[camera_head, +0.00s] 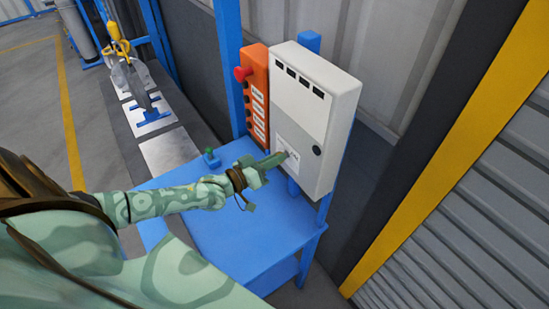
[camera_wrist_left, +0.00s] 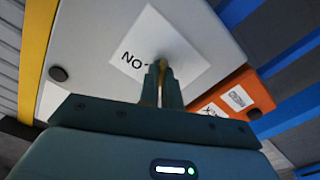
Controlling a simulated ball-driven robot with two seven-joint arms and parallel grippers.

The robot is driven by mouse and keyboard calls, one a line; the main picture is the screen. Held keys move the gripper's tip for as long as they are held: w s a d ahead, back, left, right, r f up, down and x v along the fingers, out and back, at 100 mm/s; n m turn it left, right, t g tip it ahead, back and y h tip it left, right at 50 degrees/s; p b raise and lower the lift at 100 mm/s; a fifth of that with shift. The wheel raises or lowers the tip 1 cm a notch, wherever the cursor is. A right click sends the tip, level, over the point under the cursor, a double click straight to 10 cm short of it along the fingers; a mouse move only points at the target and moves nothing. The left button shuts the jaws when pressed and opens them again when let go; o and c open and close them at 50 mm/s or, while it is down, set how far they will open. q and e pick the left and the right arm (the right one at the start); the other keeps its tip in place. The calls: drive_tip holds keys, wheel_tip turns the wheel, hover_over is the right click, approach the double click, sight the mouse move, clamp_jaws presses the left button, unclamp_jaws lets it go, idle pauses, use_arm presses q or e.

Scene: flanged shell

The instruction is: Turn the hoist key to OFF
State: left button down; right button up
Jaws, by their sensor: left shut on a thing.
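The grey control box (camera_head: 312,115) hangs on blue posts above a blue table. A white label (camera_head: 291,147) is on the lower part of its front. My left gripper (camera_head: 281,158) reaches the label from the left. In the left wrist view, its two fingers (camera_wrist_left: 163,84) are shut on a narrow brass-coloured piece, seemingly the hoist key (camera_wrist_left: 160,82), in front of the label. Letters reading "NO" show left of the fingers; the fingers hide the rest. The key's exact angle cannot be told. My right gripper is not in view.
An orange push-button pendant (camera_head: 255,98) with a red knob stands left of the box. A shackle and yellow hook (camera_head: 121,48) hang at the back left.

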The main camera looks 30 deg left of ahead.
use_arm(q)
drive_tip(key=shift+n, duration=1.6)
drive_tip(key=c, duration=1.6)
unclamp_jaws()
drive_tip(key=shift+a, duration=0.1)
drive_tip(key=v, duration=1.6)
drive_tip(key=shift+b, duration=0.45)
drive_tip(key=shift+f, duration=0.1)
drive_tip(key=shift+s, duration=0.15)
